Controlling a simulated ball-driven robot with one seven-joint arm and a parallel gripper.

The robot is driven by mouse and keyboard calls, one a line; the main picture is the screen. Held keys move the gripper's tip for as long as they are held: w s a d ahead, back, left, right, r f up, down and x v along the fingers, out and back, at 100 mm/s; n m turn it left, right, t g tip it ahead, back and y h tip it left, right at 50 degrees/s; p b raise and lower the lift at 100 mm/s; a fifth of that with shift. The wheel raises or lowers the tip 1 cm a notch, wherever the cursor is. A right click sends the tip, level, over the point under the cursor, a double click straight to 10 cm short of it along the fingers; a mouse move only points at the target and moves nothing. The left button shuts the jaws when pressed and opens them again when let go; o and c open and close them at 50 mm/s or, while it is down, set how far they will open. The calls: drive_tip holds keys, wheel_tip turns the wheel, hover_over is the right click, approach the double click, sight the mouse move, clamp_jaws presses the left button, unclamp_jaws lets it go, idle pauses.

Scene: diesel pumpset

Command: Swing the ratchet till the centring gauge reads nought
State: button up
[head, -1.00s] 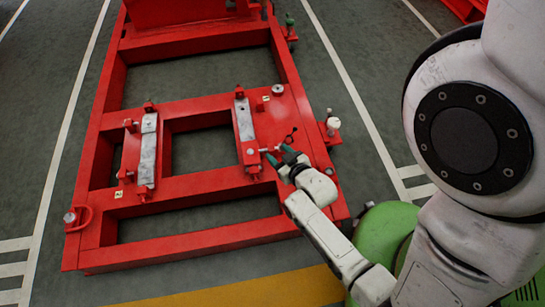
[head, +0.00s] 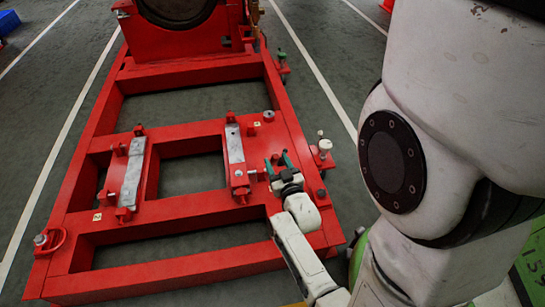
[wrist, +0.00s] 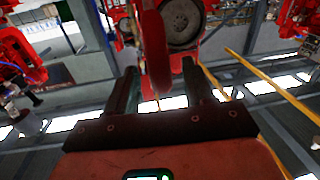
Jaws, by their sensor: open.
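My gripper (head: 278,161) is open, its two green fingers spread above the right side of the red base frame (head: 190,70). In the wrist view my gripper (wrist: 160,82) has a rounded red bar (wrist: 155,50) in the gap between its fingers; I cannot tell whether this is the ratchet handle or whether it touches a finger. The ratchet and the centring gauge cannot be made out for certain in the head view. Two grey metal pads (head: 234,145) and (head: 132,172) lie on the frame's cross-members.
A white-capped fitting (head: 324,146) stands on a bracket at the frame's right edge, close to my gripper. Small red bolts and blocks (head: 241,194) stand around the pads. A large round opening (head: 178,8) is at the far end.

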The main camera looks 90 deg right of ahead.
drive_tip(key=shift+b+x, duration=0.5)
drive_tip(key=shift+x, duration=1.65)
clamp_jaws()
